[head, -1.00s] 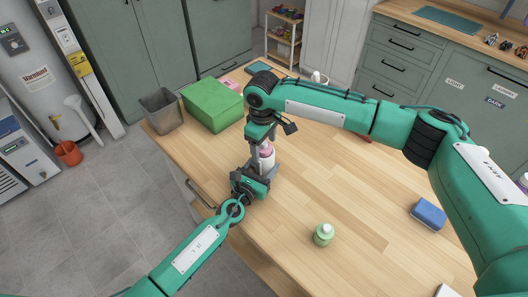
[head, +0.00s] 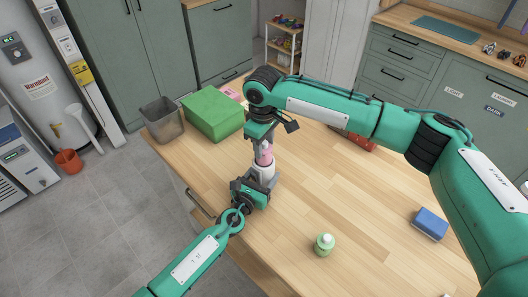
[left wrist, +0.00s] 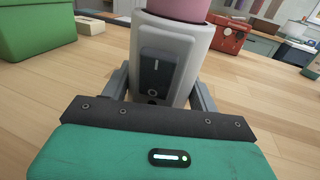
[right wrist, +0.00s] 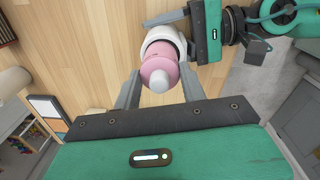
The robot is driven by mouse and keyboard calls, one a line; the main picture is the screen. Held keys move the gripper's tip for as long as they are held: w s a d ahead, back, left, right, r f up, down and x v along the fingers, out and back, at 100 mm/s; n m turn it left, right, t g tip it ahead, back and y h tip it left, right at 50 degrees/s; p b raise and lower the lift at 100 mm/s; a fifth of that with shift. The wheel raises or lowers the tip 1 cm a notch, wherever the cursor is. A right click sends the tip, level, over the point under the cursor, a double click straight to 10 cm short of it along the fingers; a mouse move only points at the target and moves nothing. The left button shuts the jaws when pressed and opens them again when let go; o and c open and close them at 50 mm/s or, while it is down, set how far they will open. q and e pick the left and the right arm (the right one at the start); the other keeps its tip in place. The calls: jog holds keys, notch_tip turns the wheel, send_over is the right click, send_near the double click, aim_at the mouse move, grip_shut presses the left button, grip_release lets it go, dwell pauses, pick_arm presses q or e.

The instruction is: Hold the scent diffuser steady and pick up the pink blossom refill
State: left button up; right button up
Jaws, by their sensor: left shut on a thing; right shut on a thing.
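The scent diffuser (head: 264,173) is a pale upright holder on the wooden table; its dark front panel shows in the left wrist view (left wrist: 158,70). My left gripper (head: 262,183) is shut around its lower body, one finger on each side. The pink blossom refill (head: 264,153) is a pink bottle with a pale cap, upright at the diffuser's top; it also shows in the right wrist view (right wrist: 160,62). My right gripper (right wrist: 160,84) is above the diffuser, shut on the refill. Whether the refill's base is still inside the diffuser cannot be told.
A green bottle (head: 325,244) and a blue sponge (head: 431,222) are on the table to the right. A green box (head: 213,116) and a grey bin (head: 162,120) stand at the far left. A red case (head: 360,142) is behind my right arm. The table's middle is clear.

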notch_tip(320, 180, up, 6)
jog(key=shift+r, duration=0.15)
pick_arm(q)
jog(key=o, duration=1.2)
